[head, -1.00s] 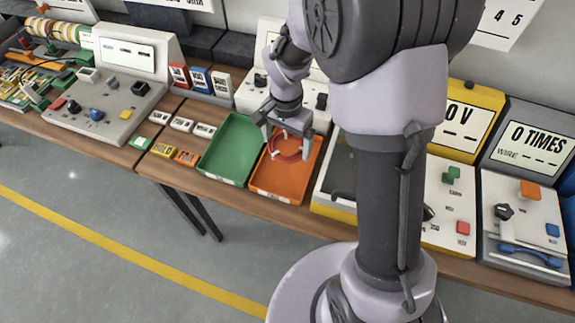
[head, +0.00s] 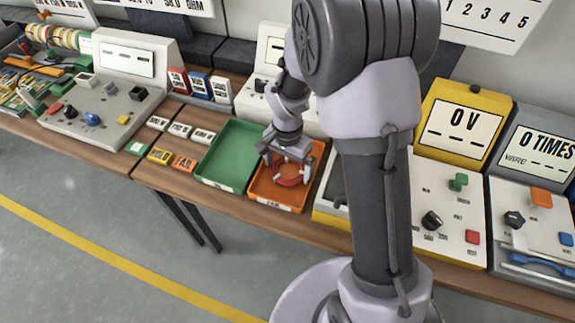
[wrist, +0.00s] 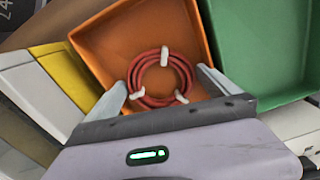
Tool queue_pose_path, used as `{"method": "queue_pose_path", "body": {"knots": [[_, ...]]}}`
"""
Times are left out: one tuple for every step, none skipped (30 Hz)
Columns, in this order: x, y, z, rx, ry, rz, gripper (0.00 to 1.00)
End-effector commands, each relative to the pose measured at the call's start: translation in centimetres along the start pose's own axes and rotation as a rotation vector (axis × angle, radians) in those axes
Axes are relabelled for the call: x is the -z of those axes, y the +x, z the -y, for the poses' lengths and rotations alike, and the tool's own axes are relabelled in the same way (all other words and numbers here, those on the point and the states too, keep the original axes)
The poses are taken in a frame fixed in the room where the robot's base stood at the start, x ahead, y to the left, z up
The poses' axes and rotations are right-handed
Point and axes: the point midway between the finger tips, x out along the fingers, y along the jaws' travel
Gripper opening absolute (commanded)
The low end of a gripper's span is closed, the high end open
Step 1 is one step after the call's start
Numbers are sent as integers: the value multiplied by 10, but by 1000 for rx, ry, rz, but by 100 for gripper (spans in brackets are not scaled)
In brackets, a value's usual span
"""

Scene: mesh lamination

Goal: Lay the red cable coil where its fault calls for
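The red cable coil (wrist: 160,78), a ring with white ties, lies in the orange tray (wrist: 105,45) in the wrist view. In the head view the coil (head: 291,178) is partly hidden by my gripper (head: 286,157), which is low over the orange tray (head: 272,196). In the wrist view the two fingers of my gripper (wrist: 165,85) stand apart on either side of the coil, with small gaps between them and the ring. The green tray (head: 222,155) beside it is empty, and it also shows in the wrist view (wrist: 260,45).
Small label blocks, including a yellow one (head: 160,155) and an orange FAIL one (head: 185,162), lie left of the green tray. A yellow-edged device (head: 333,205) stands close right of the orange tray. A 0 V meter (head: 463,125) and a 0 TIMES tester (head: 535,150) stand farther right.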

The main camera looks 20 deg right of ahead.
Motion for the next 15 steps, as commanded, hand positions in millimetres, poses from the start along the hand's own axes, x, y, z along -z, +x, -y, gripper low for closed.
{"method": "queue_pose_path", "body": {"knots": [[0, -6, 0, 0, 0, 0, 100], [0, -11, 0, 1, 0, -1, 100], [1, -19, 1, 2, 0, -2, 100], [1, -28, 1, 3, -1, -2, 100], [1, -37, 1, 3, -1, -3, 100], [1, -50, 1, 3, -1, -3, 100], [1, -60, 1, 4, -1, -4, 100], [0, -68, 1, 3, 0, -2, 100], [0, -80, 1, 3, 0, -2, 100], [1, -87, 1, 3, -1, -3, 100], [0, -94, 0, 2, -1, -2, 100], [1, -103, 0, 2, -1, -3, 100], [0, -108, 0, 2, 0, -2, 100], [0, -112, 0, 2, 0, -2, 100], [0, -117, 0, 1, 0, -1, 100]]}}
